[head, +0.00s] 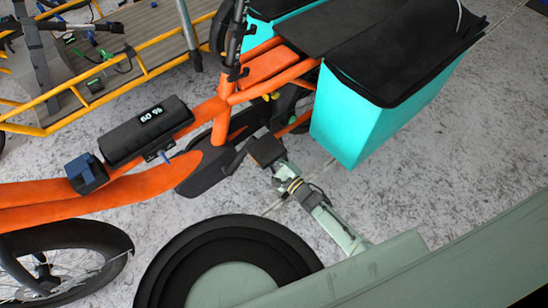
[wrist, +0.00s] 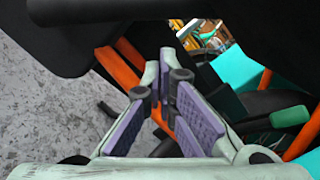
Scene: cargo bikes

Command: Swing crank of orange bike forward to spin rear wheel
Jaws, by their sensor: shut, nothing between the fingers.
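The orange bike (head: 220,120) stands across the head view, its frame running from lower left to upper right. Its black chain guard (head: 203,172) is below the seat tube, and a dark pedal block (head: 265,151) sits at the guard's right side. The crank arm is mostly hidden. The rear wheel (head: 291,104) shows only in part behind the frame and a turquoise bag. My gripper (head: 283,170) is beside the pedal; I cannot tell whether they touch. In the wrist view my gripper (wrist: 160,85) is shut and empty, with orange tubes (wrist: 122,68) beyond it.
A turquoise bag (head: 350,125) with a black top hangs close above my arm. A second cargo bike with a yellow frame (head: 75,90) stands behind at upper left. Grey floor (head: 430,165) is open at the right. Large dark shapes (wrist: 85,35) crowd the wrist view's top.

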